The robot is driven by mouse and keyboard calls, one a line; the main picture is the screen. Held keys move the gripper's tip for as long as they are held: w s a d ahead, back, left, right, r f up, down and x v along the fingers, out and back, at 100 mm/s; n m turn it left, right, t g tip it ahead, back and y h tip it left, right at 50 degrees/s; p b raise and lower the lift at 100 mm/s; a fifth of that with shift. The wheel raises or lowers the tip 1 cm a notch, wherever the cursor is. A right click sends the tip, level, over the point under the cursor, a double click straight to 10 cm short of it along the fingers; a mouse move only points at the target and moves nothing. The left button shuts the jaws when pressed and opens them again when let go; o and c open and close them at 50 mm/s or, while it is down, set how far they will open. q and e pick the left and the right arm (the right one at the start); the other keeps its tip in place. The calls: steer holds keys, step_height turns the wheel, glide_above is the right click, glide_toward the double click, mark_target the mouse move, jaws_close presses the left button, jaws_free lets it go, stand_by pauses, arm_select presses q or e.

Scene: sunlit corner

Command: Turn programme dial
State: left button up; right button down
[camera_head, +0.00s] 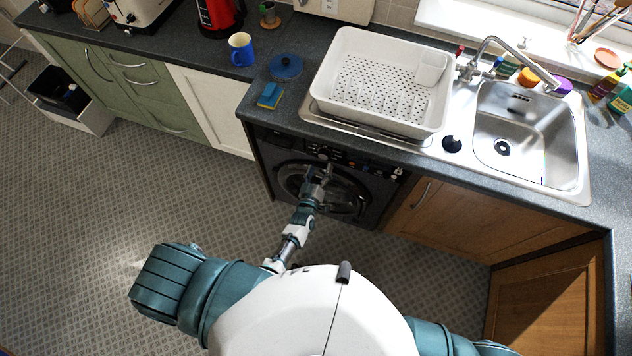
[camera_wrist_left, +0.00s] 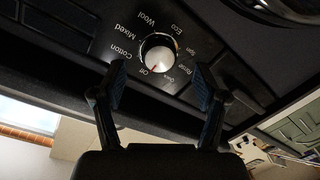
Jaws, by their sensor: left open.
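The programme dial (camera_wrist_left: 158,52) is a round silver knob on a dark panel in the left wrist view. Labels such as Cotton, Mixed, Wool, Eco, Spin and Off ring it, and a small red mark on it sits by Off. My left gripper (camera_wrist_left: 160,82) is open, with one finger on each side of the dial's near edge. I cannot tell whether the fingers touch it. In the head view my left gripper (camera_head: 323,170) is at the front of the black washing machine (camera_head: 377,192), where the dial cannot be made out. My right gripper is out of view.
The worktop (camera_head: 275,116) overhangs the machine. On it are a white dish rack (camera_head: 335,75), a sponge (camera_head: 269,95), a blue lid (camera_head: 285,66) and a steel sink (camera_head: 545,130). A wooden cupboard (camera_head: 480,215) stands right of the machine. The floor to the left is open.

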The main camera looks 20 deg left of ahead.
arm_select(q)
steer(key=s, duration=0.7)
steer(key=shift+s+d+r, duration=0.2)
steer(key=shift+s, duration=0.15)
